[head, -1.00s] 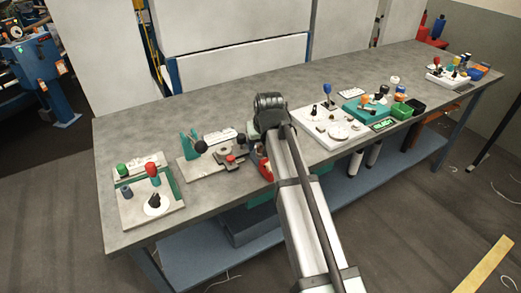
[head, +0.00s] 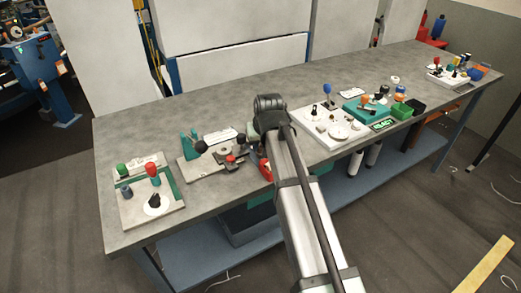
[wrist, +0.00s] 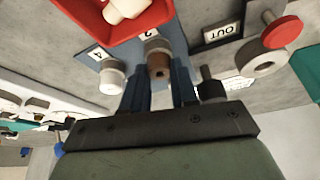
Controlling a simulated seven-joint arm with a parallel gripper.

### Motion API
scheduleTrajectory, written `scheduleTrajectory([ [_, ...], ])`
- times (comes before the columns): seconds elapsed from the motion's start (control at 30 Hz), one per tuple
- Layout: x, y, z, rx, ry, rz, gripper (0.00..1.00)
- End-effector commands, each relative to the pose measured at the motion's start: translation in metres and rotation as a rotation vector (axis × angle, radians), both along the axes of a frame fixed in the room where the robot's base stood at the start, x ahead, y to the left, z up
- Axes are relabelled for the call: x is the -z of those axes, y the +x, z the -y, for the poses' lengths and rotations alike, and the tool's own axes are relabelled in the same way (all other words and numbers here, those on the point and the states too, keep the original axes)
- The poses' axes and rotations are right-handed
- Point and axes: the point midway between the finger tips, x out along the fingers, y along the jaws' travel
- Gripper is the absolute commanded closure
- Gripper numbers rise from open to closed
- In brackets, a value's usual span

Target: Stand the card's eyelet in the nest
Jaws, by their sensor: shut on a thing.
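In the wrist view, my gripper (wrist: 159,90) shows as two dark blue fingers reaching up from the dark palm bar. It is closed on a small brown cylindrical piece (wrist: 158,66) with a greyish collar, probably the card's eyelet. This piece stands over or in a blue block (wrist: 180,48) by a label "2"; I cannot tell whether it is seated. In the head view my arm hides the gripper, and I cannot make out the nest.
A red tray (wrist: 160,28) with a white piece lies just beyond the block. An "OUT" plate (wrist: 222,34), a grey ring (wrist: 262,58), a red disc (wrist: 282,31) and a black knob (wrist: 210,88) are to the right. The bench (head: 130,130) is clear toward its back.

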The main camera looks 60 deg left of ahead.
Motion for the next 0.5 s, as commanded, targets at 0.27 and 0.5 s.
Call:
scheduleTrajectory([
  [0.27,-0.0004,0.0000,-0.0001,0.000,0.000,0.000,1.00],
  [0.5,-0.0042,0.0001,-0.0003,0.000,0.000,0.000,1.00],
])
